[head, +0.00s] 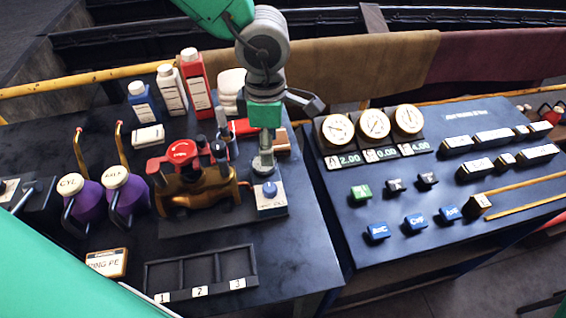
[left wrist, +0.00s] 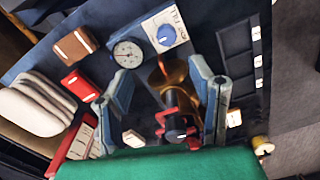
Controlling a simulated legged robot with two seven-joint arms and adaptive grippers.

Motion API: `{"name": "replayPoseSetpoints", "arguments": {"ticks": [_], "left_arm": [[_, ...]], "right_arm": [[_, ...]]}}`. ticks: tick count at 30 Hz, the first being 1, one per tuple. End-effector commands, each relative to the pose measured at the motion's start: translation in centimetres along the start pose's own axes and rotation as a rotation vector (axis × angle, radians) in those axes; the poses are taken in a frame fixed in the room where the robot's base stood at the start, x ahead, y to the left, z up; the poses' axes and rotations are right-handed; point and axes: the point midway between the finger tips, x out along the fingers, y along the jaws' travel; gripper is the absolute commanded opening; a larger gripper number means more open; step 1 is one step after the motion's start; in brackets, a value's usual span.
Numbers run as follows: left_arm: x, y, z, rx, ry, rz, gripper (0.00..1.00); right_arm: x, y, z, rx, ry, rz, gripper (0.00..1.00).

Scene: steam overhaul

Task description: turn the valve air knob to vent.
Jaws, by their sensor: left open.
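The valve air knob is a small blue knob (head: 269,189) on a white labelled box at the right end of the brass valve (head: 200,188). In the left wrist view the blue knob (left wrist: 166,34) sits on its white plate, beyond the fingertips. My left gripper (head: 264,163) hangs just above and behind the knob in the head view. In the left wrist view its two fingers (left wrist: 163,88) are spread, with nothing held between them. The gripper and knob look close, but I cannot tell if they touch. My right gripper is not in view.
A red handwheel (head: 182,152) tops the valve. White and red bottles (head: 196,80) stand behind it. A round dial (left wrist: 127,53) is beside the knob. A black three-slot tray (head: 200,272) lies in front. A gauge panel (head: 330,205) stands to the right.

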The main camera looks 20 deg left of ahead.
Motion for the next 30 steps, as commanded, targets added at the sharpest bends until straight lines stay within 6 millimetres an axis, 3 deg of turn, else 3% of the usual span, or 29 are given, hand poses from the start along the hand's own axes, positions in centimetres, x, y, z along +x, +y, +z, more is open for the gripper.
{"name": "replayPoseSetpoints", "arguments": {"ticks": [5,19,24,30], "left_arm": [[1.7,0.0,0.1,-0.006,0.001,-0.007,0.50],[11.3,0.2,0.1,-0.003,0.004,-0.008,0.50],[13.2,0.2,0.2,-0.003,0.003,-0.008,0.50],[13.9,0.3,0.2,-0.005,0.001,-0.008,0.50]], "right_arm": [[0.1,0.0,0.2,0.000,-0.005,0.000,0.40],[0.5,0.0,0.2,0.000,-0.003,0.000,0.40],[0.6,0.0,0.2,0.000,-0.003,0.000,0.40],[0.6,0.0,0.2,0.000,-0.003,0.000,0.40]]}}
